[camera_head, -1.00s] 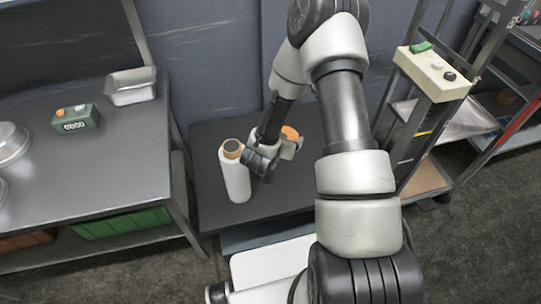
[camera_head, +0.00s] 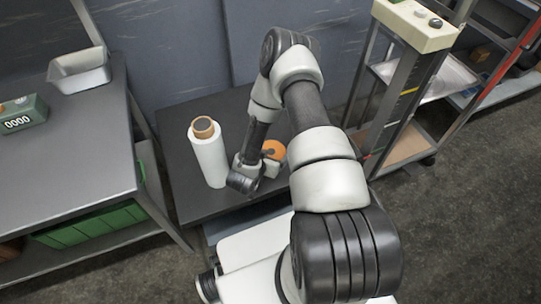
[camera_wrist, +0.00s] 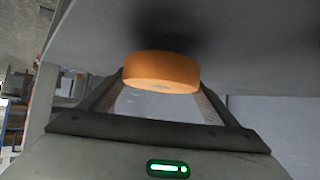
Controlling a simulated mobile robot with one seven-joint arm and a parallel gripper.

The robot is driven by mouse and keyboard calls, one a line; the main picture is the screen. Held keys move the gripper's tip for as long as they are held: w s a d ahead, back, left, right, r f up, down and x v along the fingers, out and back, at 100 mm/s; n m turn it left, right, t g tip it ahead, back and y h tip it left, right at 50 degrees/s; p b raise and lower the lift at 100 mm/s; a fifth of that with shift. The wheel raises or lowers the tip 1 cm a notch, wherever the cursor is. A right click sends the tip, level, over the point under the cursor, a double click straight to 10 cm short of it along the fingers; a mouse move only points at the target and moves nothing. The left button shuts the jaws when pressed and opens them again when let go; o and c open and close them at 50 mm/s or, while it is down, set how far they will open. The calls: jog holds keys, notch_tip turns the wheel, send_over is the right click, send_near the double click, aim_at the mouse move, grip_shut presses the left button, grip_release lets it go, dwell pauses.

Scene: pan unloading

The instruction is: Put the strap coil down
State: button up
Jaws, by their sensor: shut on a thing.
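The strap coil is an orange disc (camera_head: 273,150), partly hidden by my gripper in the head view. In the wrist view the orange coil (camera_wrist: 162,72) sits between my two fingers. My gripper (camera_head: 266,158) is shut on it, over the dark table (camera_head: 190,118). A dark shadow lies right by the coil on the grey surface in the wrist view. I cannot tell whether the coil touches the table.
A white wrapped roll (camera_head: 209,158) stands upright on the table, just left of my gripper. A workbench (camera_head: 75,130) with a metal pan (camera_head: 80,72) is at left. A rack with a control box (camera_head: 418,22) stands at right. The table's back left is clear.

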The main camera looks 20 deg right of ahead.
jog(key=shift+f, duration=0.85)
jog(key=shift+f, duration=0.15)
jog(key=o, duration=1.2)
jog(key=shift+r, duration=0.25)
jog(key=p+v, duration=0.3)
jog(key=v, duration=0.9)
